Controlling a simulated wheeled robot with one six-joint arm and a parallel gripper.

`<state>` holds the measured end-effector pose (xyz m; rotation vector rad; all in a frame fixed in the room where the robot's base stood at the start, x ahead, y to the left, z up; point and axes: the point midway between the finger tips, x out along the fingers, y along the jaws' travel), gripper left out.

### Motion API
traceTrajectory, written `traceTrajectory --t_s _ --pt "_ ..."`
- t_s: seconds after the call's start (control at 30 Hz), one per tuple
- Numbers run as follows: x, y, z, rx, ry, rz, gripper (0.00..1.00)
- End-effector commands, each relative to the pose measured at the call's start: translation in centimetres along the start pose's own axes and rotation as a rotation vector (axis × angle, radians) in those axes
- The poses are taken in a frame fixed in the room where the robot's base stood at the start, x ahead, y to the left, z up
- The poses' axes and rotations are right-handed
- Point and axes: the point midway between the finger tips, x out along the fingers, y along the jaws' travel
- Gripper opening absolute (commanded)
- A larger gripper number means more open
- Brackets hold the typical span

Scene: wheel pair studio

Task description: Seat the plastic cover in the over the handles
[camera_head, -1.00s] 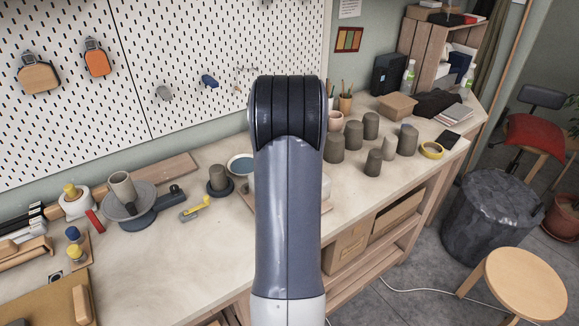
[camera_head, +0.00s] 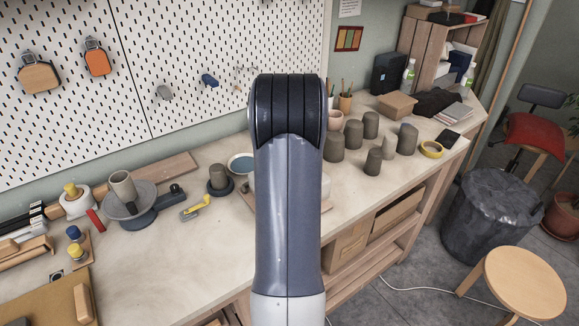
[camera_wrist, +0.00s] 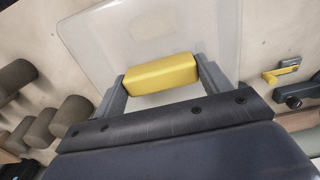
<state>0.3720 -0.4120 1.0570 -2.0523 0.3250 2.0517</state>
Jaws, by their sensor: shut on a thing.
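In the wrist view, my gripper (camera_wrist: 160,76) is shut on a yellow block (camera_wrist: 160,73), with one grey finger against each end. A clear plastic cover (camera_wrist: 140,32) with rounded corners lies just beyond the block. The block appears to be its grip, but the join is hard to see. The pale surface shows through the cover; I cannot tell whether the cover touches it. I cannot tell which handles the task means.
Several dark clay pots (camera_head: 334,148) stand on the workbench (camera_head: 190,255) right of my arm. A potter's wheel (camera_head: 130,205) with a pot on it and a yellow-handled tool (camera_head: 197,206) lie to the left. A pegboard (camera_head: 200,50) stands behind.

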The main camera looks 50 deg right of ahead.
Motion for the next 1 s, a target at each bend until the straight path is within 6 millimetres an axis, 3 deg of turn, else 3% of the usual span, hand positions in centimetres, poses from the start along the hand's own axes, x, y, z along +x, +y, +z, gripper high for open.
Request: traceTrajectory --t_s 1.0 --pt "3.0 0.0 0.0 0.000 0.000 0.000 0.33"
